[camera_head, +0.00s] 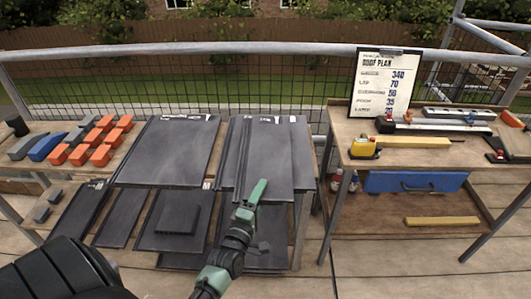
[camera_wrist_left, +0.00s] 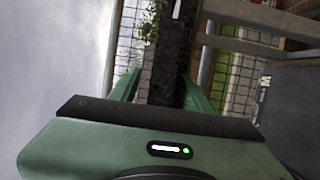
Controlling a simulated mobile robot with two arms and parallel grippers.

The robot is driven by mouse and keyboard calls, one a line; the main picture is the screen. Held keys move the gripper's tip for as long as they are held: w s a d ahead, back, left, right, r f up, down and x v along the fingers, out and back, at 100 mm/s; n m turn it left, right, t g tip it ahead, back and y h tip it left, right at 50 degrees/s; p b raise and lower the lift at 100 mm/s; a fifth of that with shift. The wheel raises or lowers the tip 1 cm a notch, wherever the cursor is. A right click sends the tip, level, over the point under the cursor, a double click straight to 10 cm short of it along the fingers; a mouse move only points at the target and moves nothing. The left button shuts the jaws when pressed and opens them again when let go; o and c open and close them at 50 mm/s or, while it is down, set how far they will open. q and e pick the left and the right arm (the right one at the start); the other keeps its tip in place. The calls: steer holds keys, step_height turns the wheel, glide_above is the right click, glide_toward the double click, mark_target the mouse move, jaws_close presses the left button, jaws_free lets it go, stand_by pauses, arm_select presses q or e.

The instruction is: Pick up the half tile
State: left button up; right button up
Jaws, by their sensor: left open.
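Dark grey roof tiles lie in two levels on the left bench. Large tiles (camera_head: 170,150) lie on the top, and several more lie on the lower level. A narrower dark tile (camera_head: 121,217) on the lower level looks like the half tile, but I cannot be sure. A small squarish dark piece (camera_head: 178,218) lies on a lower tile. My left gripper (camera_head: 252,199) is open and empty in front of the right-hand tile stack (camera_head: 277,150), partly covering it. In the left wrist view its green fingers (camera_wrist_left: 160,95) are apart, with a dark tile (camera_wrist_left: 292,105) at the right.
Orange, blue and grey blocks (camera_head: 100,140) sit on the left bench. The right workbench (camera_head: 350,135) holds a roof plan board (camera_head: 386,82), a yellow tool (camera_head: 362,147) and long tools. A blue case (camera_head: 415,182) is beneath. A railing (camera_head: 270,48) runs behind.

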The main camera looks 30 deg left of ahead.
arm_select(q)
jaws_close()
stand_by(1.4)
steer(key=shift+r, duration=0.15)
